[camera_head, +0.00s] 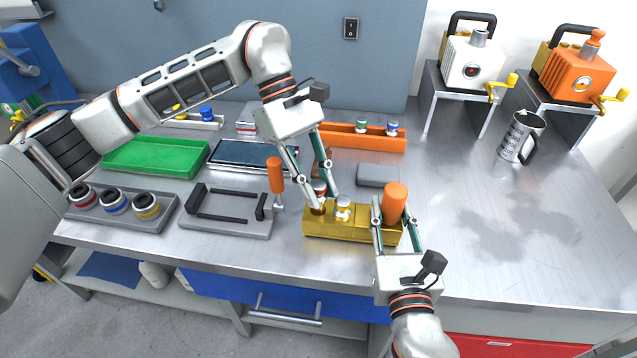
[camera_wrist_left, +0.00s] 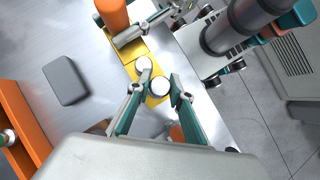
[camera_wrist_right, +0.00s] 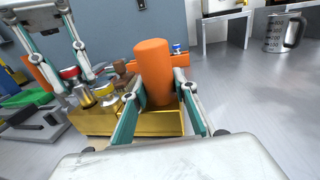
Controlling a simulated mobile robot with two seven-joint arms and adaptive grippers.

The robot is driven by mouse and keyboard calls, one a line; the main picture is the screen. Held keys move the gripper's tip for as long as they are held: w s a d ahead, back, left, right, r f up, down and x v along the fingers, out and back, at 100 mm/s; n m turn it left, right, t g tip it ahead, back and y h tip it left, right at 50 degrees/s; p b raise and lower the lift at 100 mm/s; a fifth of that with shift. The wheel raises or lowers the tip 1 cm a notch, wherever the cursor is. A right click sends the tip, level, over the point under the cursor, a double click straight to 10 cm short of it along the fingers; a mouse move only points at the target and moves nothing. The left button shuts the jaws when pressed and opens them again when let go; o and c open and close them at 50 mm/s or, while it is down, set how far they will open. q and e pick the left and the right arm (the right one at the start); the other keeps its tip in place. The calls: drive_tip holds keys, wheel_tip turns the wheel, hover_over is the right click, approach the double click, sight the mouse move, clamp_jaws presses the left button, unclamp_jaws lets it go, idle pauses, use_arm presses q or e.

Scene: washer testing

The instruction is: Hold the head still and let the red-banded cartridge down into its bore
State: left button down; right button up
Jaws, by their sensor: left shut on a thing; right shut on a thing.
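The head is a brass-coloured block (camera_head: 350,230) on the bench, with an upright orange cylinder (camera_head: 394,203) at its right end. My right gripper (camera_head: 396,222) is shut on that cylinder, one finger on each side; it also shows in the right wrist view (camera_wrist_right: 155,75). My left gripper (camera_head: 322,196) is shut on the red-banded cartridge (camera_wrist_right: 70,73), upright at the block's left end. Its brass lower body is partly visible; how deep it sits in the bore is hidden. A yellow-banded cartridge (camera_wrist_right: 104,90) stands in the block beside it.
A grey slab (camera_head: 378,175) lies behind the block. An orange rack (camera_head: 365,138) with cartridges is further back. A grey fixture (camera_head: 225,228) and an orange-handled tool (camera_head: 276,176) stand to the left. The bench right of my right gripper is clear up to a steel jug (camera_head: 521,137).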

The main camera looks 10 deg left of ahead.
use_arm(q)
drive_tip(key=shift+f, duration=0.55)
use_arm(e)
drive_tip(key=shift+f, duration=0.2)
